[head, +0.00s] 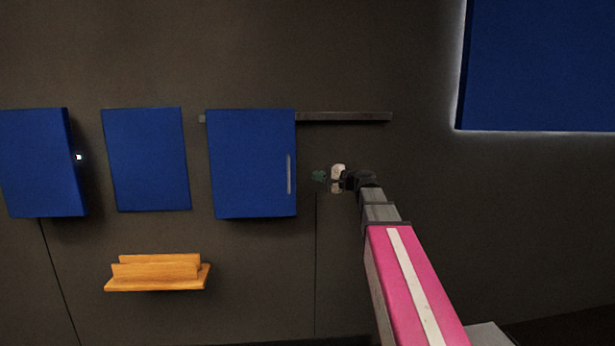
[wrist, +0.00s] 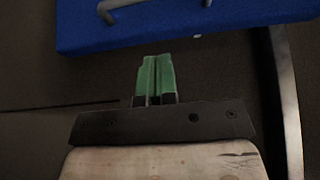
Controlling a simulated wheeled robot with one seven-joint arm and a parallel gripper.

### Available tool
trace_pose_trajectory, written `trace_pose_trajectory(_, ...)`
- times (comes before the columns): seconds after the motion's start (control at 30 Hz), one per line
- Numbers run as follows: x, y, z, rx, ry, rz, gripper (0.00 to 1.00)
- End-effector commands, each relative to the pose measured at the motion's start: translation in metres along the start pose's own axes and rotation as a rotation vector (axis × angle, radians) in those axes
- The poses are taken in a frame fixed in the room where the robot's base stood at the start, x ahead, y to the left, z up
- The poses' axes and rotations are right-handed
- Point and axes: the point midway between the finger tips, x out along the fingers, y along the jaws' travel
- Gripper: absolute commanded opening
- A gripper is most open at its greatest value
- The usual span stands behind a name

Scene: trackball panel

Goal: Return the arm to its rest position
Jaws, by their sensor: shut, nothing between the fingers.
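My gripper (head: 319,175) is at the end of my outstretched pink and grey arm, in front of the dark wall. It is just right of a blue sliding cabinet door (head: 247,160) with a vertical grey handle (head: 289,174). In the wrist view the green fingers of my gripper (wrist: 155,76) are together with nothing between them. The blue door (wrist: 170,22) and its handle (wrist: 112,8) lie beyond the fingertips, apart from them in that picture.
A grey rail (head: 345,117) runs along the top of the door to the right. Left are a flat blue panel (head: 146,160) and a blue box (head: 35,162) with a small bright spot. An orange shelf (head: 157,283) is below. A large blue board (head: 540,65) is upper right.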

Motion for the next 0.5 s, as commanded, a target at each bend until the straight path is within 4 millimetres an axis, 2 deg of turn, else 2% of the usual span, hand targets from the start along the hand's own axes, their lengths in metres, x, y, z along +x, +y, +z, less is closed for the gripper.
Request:
trace_pose_trajectory(0.03, -0.011, 0.0, 0.001, 0.0, 0.003, 0.0, 0.0)
trace_pose_trajectory(0.2, -0.037, 0.0, 0.001, 0.0, 0.002, 0.0, 0.0)
trace_pose_trajectory(0.4, -0.052, 0.001, 0.001, 0.0, 0.001, 0.003, 0.0)
trace_pose_trajectory(0.5, -0.052, 0.015, 0.004, -0.006, -0.001, 0.037, 0.0)
